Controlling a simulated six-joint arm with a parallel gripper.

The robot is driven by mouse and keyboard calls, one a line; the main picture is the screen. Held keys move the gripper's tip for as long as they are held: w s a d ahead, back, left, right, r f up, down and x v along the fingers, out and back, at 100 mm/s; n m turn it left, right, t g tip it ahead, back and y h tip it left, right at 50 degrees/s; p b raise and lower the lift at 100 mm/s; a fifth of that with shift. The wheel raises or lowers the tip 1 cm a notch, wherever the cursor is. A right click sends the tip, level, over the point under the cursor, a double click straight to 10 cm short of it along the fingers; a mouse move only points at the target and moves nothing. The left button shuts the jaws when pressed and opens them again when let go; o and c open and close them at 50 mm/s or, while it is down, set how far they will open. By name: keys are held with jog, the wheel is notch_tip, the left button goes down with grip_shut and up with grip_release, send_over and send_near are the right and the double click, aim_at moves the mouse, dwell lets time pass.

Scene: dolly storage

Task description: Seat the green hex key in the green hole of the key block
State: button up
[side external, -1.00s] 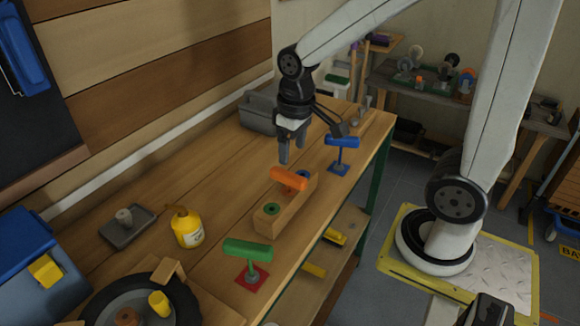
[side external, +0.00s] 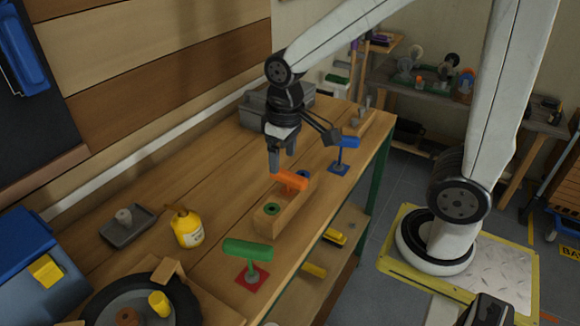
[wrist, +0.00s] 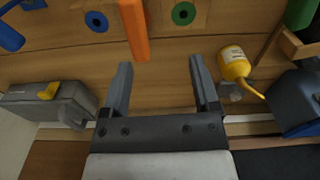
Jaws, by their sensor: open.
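The green hex key (side external: 248,250) stands upright on a red square base (side external: 252,277) near the front of the bench. The wooden key block (side external: 268,225) lies farther back. Its green hole (side external: 271,208) is empty and also shows in the wrist view (wrist: 183,13). An orange key (side external: 291,180) sits in the block's middle. The block's blue hole (wrist: 96,21) is empty. A blue key (side external: 343,150) stands on a blue base behind the block. My gripper (side external: 281,170) is open and empty, above the bench beside the orange key, on its wall side.
A yellow bottle (side external: 188,230), a grey tray (side external: 128,230) and a wheel (side external: 105,300) are on the bench's left. A grey toolbox (side external: 255,118) stands at the back near my arm. Bench between bottle and block is clear.

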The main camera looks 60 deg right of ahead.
aim_at(247, 245)
jog(key=s+a+n, duration=0.1)
jog(key=a, duration=0.4)
jog(key=s+a+f+n, duration=0.1)
jog(key=a, duration=0.4)
jog(key=a+n, duration=0.1)
jog(key=a, duration=0.4)
jog(key=shift+s+a+f+g, duration=0.25)
jog(key=shift+s+f+g, duration=0.05)
jog(key=shift+s, duration=0.1)
jog(key=shift+s+a, duration=0.25)
jog(key=shift+a, duration=0.3)
jog(key=shift+f, duration=0.15)
jog(key=shift+f, duration=3.8)
grip_shut()
